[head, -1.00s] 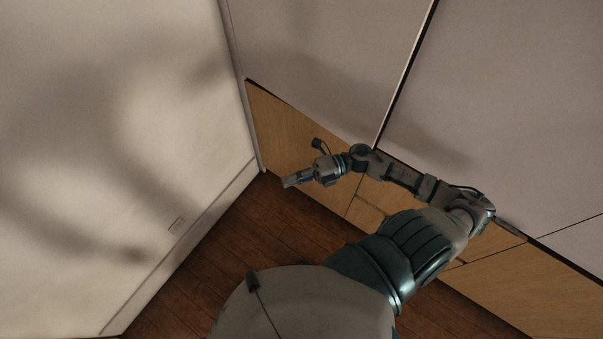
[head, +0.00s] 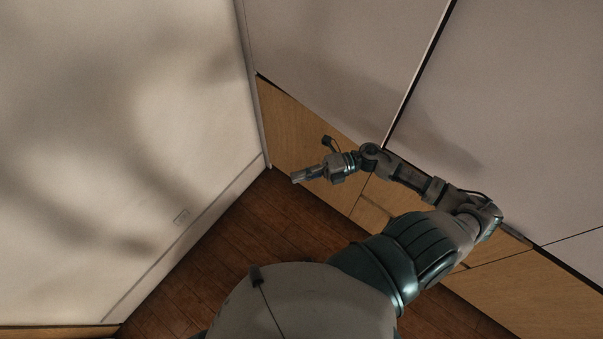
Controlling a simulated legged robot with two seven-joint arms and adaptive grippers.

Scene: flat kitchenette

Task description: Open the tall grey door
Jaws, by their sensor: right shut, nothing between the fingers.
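Two tall grey door panels fill the upper right of the head view: a left one (head: 335,55) and a right one (head: 510,110). A narrow dark gap with a pale edge runs between them, and both look closed. I cannot tell which one the task means. My right gripper (head: 302,175) is shut and empty. It is in front of the wooden lower panels, left of the gap's lower end, and its fingers point left, apart from the grey panels. My right forearm hides part of the panels' lower edges. My left gripper is not in view.
Wooden lower fronts (head: 300,135) run below the grey panels.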

